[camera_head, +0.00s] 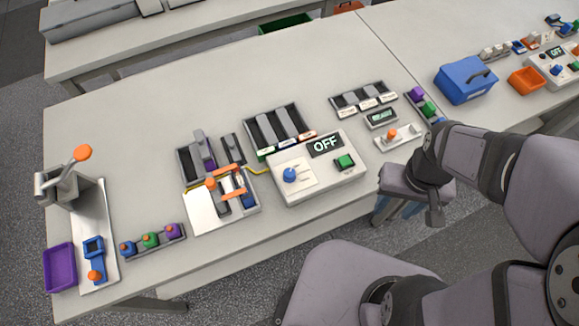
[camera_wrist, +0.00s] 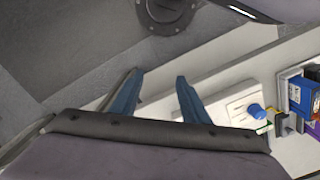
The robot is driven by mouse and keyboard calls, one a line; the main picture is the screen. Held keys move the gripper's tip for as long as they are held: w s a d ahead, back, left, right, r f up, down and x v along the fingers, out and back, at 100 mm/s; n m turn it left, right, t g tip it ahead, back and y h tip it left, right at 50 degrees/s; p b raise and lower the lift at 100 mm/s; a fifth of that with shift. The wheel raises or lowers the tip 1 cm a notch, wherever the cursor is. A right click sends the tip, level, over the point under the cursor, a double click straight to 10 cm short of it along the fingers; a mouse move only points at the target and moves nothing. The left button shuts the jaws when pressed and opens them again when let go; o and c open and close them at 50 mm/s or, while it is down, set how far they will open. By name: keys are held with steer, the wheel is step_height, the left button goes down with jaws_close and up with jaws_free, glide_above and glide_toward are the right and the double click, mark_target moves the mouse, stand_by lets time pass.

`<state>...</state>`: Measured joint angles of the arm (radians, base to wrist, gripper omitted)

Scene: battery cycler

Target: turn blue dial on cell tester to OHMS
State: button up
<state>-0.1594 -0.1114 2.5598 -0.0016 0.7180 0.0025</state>
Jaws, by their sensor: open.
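The cell tester (camera_head: 318,185) is a white box near the front edge of the bench in the head view. Its display (camera_head: 325,146) reads OFF. The blue dial (camera_head: 290,175) sits on its left panel, and a green button (camera_head: 344,161) is at the right. In the wrist view the blue dial (camera_wrist: 256,111) shows right of the fingers, on a white panel. My gripper (camera_wrist: 157,82) is open with nothing between its blue fingers. In the head view it is off the bench's front edge, right of the tester and apart from it, its fingers partly hidden.
A tray (camera_head: 222,205) with an orange clamp stands left of the tester, joined to it by a yellow cable. A rack (camera_head: 250,127) is behind the tester. A small white unit with an orange knob (camera_head: 392,134) is to the right. The bench's back left is clear.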

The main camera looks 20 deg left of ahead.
steer(key=s+a+f+n, duration=0.2)
steer(key=a+n, duration=0.2)
steer(key=a, duration=0.4)
step_height(320, 180, up, 2)
steer(key=n, duration=0.3)
glide_above(289, 172)
steer(key=s+d, duration=0.2)
steer(key=shift+d+r+p, duration=0.1)
steer(key=shift+r+p, duration=0.05)
steer(key=shift+p, duration=0.15)
steer(key=shift+m, duration=0.3)
steer(key=w+a+r, duration=0.2)
steer(key=shift+w+a+r, duration=0.2)
steer(key=shift+a+r, duration=0.05)
steer(key=shift+r, duration=0.1)
steer(key=shift+r+m, duration=0.35)
steer(key=shift+m, duration=0.05)
steer(key=shift+s+d+f+m, duration=0.1)
steer(key=shift+s+d+m, duration=0.1)
steer(key=shift+m, duration=0.3)
steer(key=shift+f+p, duration=0.95)
steer(key=shift+f, duration=2.7)
